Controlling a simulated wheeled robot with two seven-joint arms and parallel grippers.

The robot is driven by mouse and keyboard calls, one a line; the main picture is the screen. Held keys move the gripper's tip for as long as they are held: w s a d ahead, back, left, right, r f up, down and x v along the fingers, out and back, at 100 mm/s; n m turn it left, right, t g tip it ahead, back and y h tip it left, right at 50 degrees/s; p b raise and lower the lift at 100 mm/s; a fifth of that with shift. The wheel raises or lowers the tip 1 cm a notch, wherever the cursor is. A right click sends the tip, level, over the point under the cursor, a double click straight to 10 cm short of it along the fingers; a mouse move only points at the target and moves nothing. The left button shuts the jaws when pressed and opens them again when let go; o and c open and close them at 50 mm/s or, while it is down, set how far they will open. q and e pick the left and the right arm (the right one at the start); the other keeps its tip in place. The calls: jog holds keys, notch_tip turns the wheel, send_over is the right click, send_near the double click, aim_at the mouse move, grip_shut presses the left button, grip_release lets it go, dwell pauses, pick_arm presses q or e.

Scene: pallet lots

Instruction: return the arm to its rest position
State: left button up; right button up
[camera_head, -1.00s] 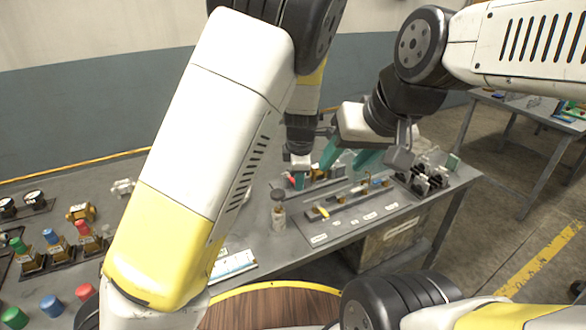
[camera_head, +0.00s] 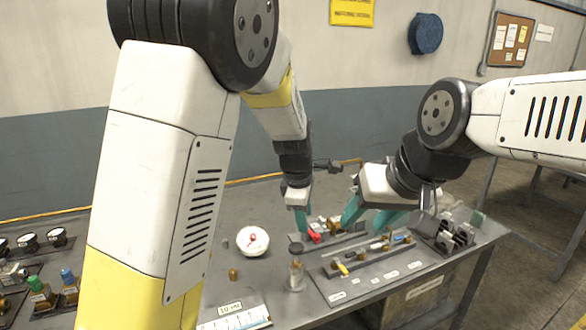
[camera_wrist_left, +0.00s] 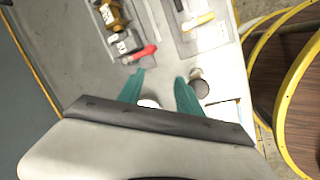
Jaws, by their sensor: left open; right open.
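My left arm comes in from the left in the head view, and its gripper (camera_head: 301,218) points down over the grey table (camera_head: 370,310). In the left wrist view its two teal fingers (camera_wrist_left: 157,88) are apart, with nothing seen gripped between them. A valve with a red handle (camera_head: 314,237) is close by the left gripper; the wrist view shows it (camera_wrist_left: 143,52) beyond the fingertips. My right gripper (camera_head: 368,220), also with teal fingers, is open just to the right, over the back of the parts holder. No held object shows in it.
A white round dial (camera_head: 253,241) and a small bottle (camera_head: 296,275) stand left of the labelled parts tray (camera_head: 365,292). Black-and-grey fixtures (camera_head: 452,232) stand at the right end. Coloured knobs (camera_head: 68,276) are at far left. A yellow-rimmed wooden top (camera_wrist_left: 305,110) shows in the wrist view.

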pick_arm(q)
jog(key=s+a+r+m+t, duration=0.1)
jog(key=s+a+r+m, duration=0.5)
jog(key=s+a, duration=0.3)
jog(key=s+a+r+m+t, duration=0.2)
jog(key=s+a+r+m, duration=0.5)
jog(key=s+a+m, duration=0.2)
jog(key=s+a, duration=0.1)
jog(key=s, duration=0.1)
jog(key=shift+s+a+m+h, duration=0.25)
jog(key=shift+s+m+h, duration=0.05)
jog(key=shift+s+h, duration=0.1)
